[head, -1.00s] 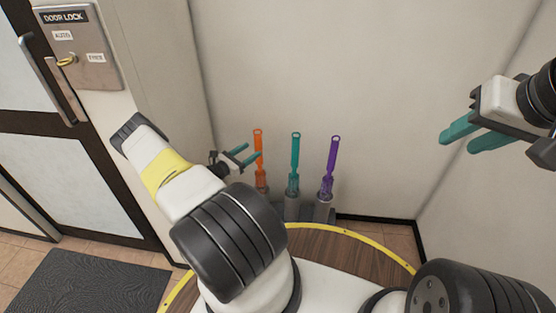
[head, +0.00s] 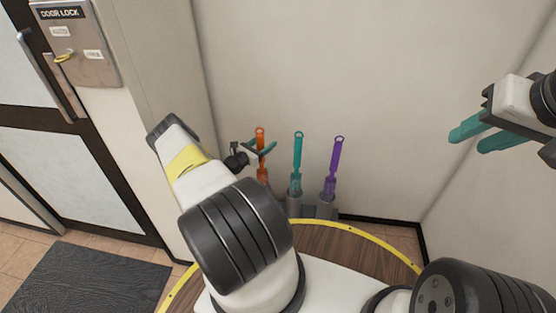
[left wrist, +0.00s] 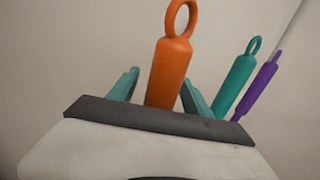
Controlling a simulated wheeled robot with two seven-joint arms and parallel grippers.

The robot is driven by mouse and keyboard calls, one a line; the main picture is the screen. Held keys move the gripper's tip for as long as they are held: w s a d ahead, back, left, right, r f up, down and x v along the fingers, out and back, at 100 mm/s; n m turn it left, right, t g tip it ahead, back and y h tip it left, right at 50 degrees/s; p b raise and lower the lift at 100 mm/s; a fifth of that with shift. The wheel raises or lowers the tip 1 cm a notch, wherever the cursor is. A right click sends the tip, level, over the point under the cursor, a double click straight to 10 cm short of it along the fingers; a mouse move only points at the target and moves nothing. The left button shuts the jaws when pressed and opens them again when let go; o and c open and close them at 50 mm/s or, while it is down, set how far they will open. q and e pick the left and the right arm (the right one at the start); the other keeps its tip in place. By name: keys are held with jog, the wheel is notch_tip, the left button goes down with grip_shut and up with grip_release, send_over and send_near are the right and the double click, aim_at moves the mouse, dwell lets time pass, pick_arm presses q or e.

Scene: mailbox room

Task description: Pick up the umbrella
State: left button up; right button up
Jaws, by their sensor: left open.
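Three umbrellas stand upright in a row against the back wall in the head view: an orange one (head: 261,142) at the left, a teal one (head: 298,150) in the middle and a purple one (head: 337,155) at the right. Each has a ring at the top of its handle. My left gripper (head: 262,149) is open at the orange handle. In the left wrist view the orange handle (left wrist: 169,70) rises between the two teal fingers (left wrist: 158,92); contact cannot be told. The teal (left wrist: 236,82) and purple (left wrist: 258,90) handles are to its right. My right gripper (head: 480,135) is open and empty, high at the right.
The umbrellas stand in grey holders (head: 294,207) on the floor. A door with a lock panel (head: 80,45) is at the left, with a dark mat (head: 90,280) before it. A wall (head: 500,200) closes off the right side.

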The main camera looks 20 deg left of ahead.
pick_arm(q)
grip_shut()
dwell(1.4)
